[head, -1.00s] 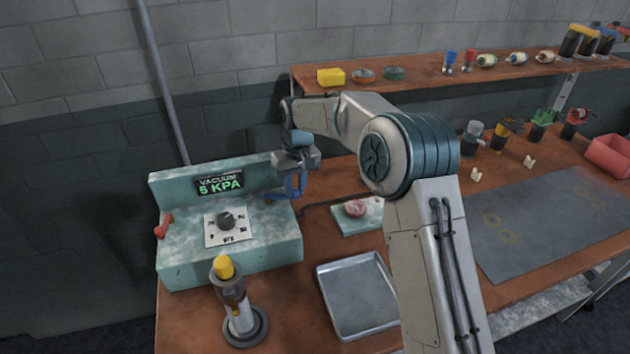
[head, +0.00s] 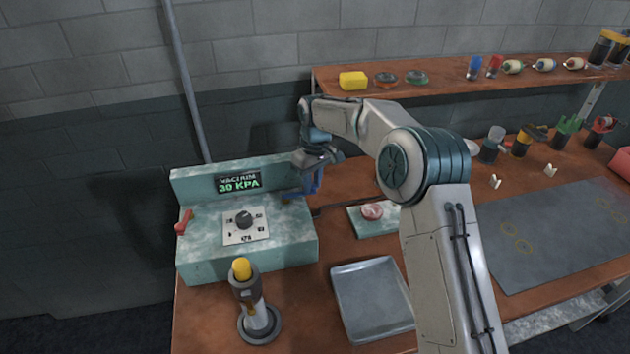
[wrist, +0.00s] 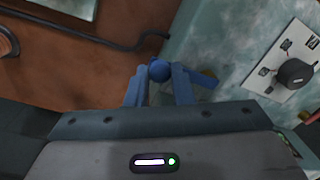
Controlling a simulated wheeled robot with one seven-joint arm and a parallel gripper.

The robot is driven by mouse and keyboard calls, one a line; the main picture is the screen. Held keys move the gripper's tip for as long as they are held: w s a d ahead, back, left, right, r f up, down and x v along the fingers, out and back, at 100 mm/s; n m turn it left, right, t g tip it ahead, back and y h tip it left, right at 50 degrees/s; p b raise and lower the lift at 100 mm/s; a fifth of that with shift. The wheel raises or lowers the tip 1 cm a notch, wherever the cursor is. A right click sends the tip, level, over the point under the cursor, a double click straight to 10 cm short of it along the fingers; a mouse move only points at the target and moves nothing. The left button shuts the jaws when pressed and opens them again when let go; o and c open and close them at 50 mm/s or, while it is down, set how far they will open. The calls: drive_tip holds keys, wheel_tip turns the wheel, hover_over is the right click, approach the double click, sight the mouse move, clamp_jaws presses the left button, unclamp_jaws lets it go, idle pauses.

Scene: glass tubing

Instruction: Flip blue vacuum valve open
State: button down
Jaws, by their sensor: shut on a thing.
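The blue vacuum valve (head: 291,196) is at the right end of the pale green vacuum unit (head: 200,258). My gripper (head: 312,188) points down at it from above. In the wrist view, the valve's round blue knob (wrist: 160,70) sits between the fingertips of my gripper (wrist: 159,88), which are shut on the valve. The fingers look blue too, so the exact contact is hard to make out. The unit's display (head: 238,183) reads VACUUM 30 KPA. The fingers hide part of the valve.
A red lever (head: 183,222) is at the unit's left end and a black dial (head: 243,220) is on its top. A yellow-topped burner (head: 256,308) stands in front.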

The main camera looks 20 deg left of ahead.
drive_tip(key=shift+r, duration=0.1)
drive_tip(key=c, duration=1.3)
unclamp_jaws()
drive_tip(key=shift+o, duration=0.2)
wheel_tip(320, 180, up, 14)
drive_tip(key=shift+w+d+b, duration=0.25)
drive_tip(key=shift+w+b, duration=0.15)
drive_tip(key=shift+w, duration=0.05)
drive_tip(key=shift+f, duration=0.2)
